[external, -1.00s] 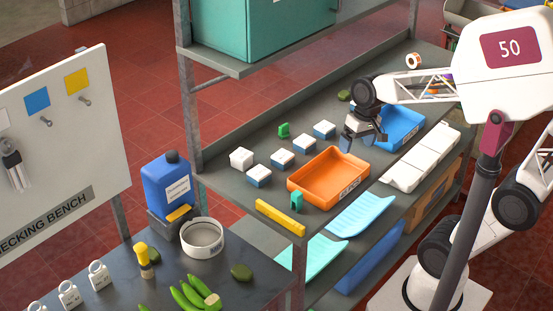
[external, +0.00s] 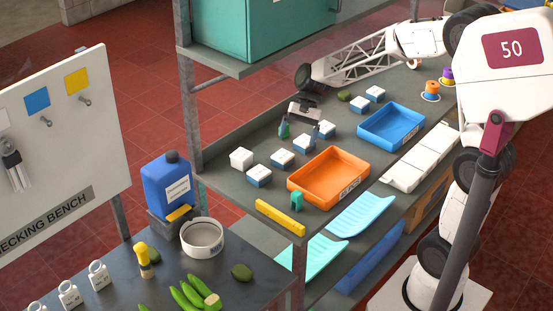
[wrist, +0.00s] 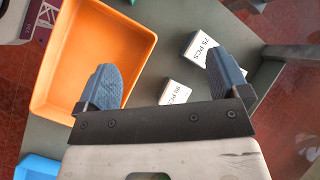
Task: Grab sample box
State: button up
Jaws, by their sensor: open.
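Several small white-and-blue sample boxes stand on the grey shelf, among them one in the middle (external: 282,158), one near the left end (external: 241,158) and two at the back (external: 375,93). My gripper (external: 300,132) is over the back side of the box row, its fingers pointing down. In the wrist view my gripper (wrist: 166,80) is open and empty. A box marked 90 PCS (wrist: 174,93) shows between the fingers near the palm, partly hidden. A box marked 75 PCS (wrist: 198,46) lies beyond it by the right finger, which covers part of it.
An orange tray (external: 332,201) lies in front of the boxes; its rim (wrist: 38,105) is left of the fingers in the wrist view. A blue tray (external: 412,141), a yellow bar (external: 281,217) and white pieces (external: 424,160) are also on the shelf. A shelf post (external: 187,90) stands left.

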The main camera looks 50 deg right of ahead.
jog(key=w+f+m+y, duration=0.3)
jog(key=w+f, duration=0.2)
jog(key=w, duration=0.4)
jog(key=m+y, duration=0.3)
jog(key=m, duration=0.1)
send_near(246, 152)
jog(key=shift+t, duration=0.3)
jog(key=a+f, duration=0.3)
jog(key=shift+s+a, duration=0.1)
jog(key=shift+a, duration=0.25)
jog(key=shift+x, duration=1.35)
jog(key=shift+x, duration=2.55)
jog(key=shift+r, duration=0.1)
jog(key=shift+c, duration=0.2)
jog(key=c, duration=1)
